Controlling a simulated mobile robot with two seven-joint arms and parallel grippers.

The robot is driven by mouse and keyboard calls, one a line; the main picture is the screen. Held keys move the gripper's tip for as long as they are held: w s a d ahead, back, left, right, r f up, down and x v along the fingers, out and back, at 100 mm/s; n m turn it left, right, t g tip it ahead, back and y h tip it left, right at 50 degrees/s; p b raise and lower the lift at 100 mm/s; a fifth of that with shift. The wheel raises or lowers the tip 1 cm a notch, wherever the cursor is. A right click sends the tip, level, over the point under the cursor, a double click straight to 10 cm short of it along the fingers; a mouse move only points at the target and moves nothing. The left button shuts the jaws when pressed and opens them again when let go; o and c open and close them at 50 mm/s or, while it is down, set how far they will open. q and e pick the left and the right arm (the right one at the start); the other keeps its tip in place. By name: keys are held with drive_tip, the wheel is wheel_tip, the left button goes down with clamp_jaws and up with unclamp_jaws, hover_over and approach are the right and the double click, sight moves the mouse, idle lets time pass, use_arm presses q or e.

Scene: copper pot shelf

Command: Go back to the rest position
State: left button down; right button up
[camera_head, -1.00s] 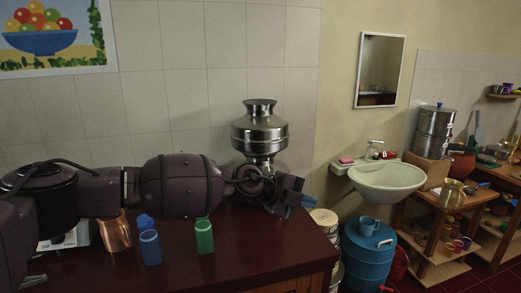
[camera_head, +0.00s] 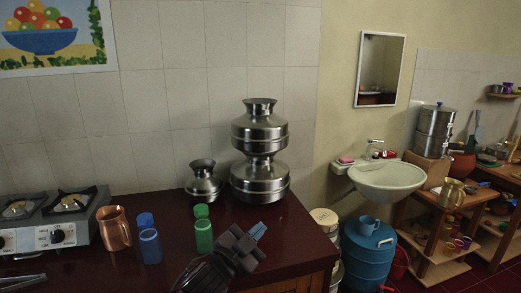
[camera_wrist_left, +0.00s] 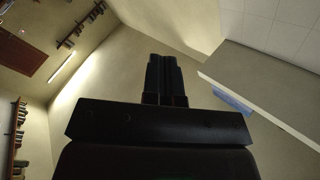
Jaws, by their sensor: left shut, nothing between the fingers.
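My left gripper (camera_head: 254,235) is low at the front right part of the dark red counter (camera_head: 100,268) in the head view. It points up and to the right and holds nothing. My right gripper is not in view.
On the counter stand a stove (camera_head: 55,222), a copper jug (camera_head: 113,228), a blue bottle (camera_head: 150,240), a green bottle (camera_head: 203,232), a small steel pot (camera_head: 203,183) and stacked large steel pots (camera_head: 260,180). A sink (camera_head: 388,180) and blue drum (camera_head: 368,255) are to the right.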

use_arm(q)
drive_tip(key=s+a+f+n+y, duration=0.4)
drive_tip(key=s+a+f+n, duration=0.1)
drive_tip(key=a+f, duration=0.4)
drive_tip(key=s+a+f+n+y, duration=0.5)
drive_tip(key=a+f, duration=0.3)
drive_tip(key=a, duration=0.2)
drive_tip(key=s+a+f+n+g+y, duration=0.1)
drive_tip(key=s+a+f+g, duration=0.1)
drive_tip(key=s+a+f, duration=0.2)
drive_tip(key=s+a+f+n+g+y, duration=0.1)
drive_tip(key=s+a+f+n+g, duration=0.1)
drive_tip(key=s+f, duration=0.7)
drive_tip(key=s+a, duration=0.1)
drive_tip(key=s, duration=0.3)
drive_tip(key=shift+s+a+f+y, duration=0.35)
drive_tip(key=shift+s+a+y, duration=0.05)
